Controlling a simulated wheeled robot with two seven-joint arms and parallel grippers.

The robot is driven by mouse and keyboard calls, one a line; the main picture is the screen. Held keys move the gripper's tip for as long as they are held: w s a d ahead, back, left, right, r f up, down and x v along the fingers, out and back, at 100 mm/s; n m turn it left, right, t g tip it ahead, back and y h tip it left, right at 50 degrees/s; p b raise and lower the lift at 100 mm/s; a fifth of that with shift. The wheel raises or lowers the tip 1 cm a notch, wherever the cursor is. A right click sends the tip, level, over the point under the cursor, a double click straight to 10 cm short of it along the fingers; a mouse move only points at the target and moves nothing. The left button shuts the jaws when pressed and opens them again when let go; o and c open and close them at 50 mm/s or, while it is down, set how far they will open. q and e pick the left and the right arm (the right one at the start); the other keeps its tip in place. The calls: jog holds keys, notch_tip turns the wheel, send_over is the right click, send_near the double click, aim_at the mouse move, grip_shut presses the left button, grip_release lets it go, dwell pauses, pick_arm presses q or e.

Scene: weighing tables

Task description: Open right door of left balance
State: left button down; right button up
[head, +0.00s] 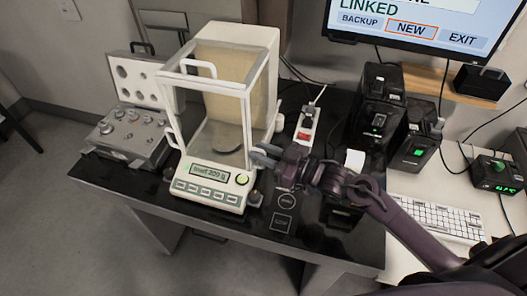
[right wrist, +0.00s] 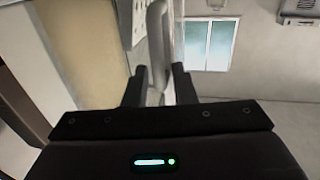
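The left balance (head: 215,110) is a white weighing balance with a clear draft shield, standing on the black table. Its right door (head: 263,100) is the side panel facing my right arm; from the head view it looks shut, though this is hard to tell. My right gripper (head: 264,156) is at the lower front of that side. In the right wrist view a pale upright door handle (right wrist: 157,45) stands between the two dark fingers (right wrist: 158,88), with a gap visible beside it, so the gripper looks open around it. Its contact with the fingers is unclear. My left gripper is out of view.
An open case of weights (head: 130,130) stands left of the balance. A red-and-white power strip (head: 306,125), cables and black boxes (head: 376,110) are to the right. A monitor (head: 420,25) is behind. A keyboard (head: 440,218) lies on the white table at right.

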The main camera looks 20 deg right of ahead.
aim_at(267, 113)
grip_shut()
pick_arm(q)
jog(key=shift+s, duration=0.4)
